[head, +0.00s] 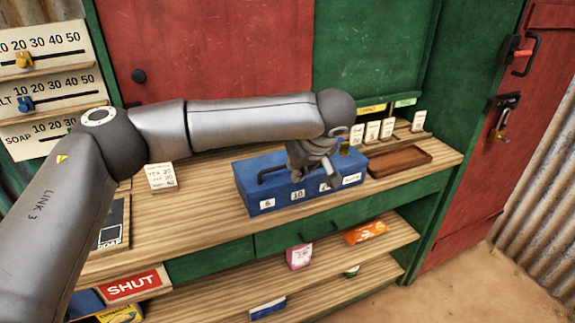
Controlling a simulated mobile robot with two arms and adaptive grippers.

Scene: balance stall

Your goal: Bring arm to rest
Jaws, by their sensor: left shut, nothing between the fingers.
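My left arm (245,120) comes in from the left and stretches across the upper middle of the head view. Its gripper (334,180) points downward at the right end of a blue box (285,206) on the wooden counter. The gripper's fingers look closed, with nothing seen between them. It overlaps the box in the picture; I cannot tell whether they touch. The box has a dark handle and several white number labels on its front. My right gripper does not show.
A brown tray (400,160) and several upright white cards (387,128) stand right of the box. A price card (161,176) stands left. Slider boards (48,50) hang at the left. Shelves below hold packets and a SHUT sign (133,285). A padlock (498,125) hangs on the red door.

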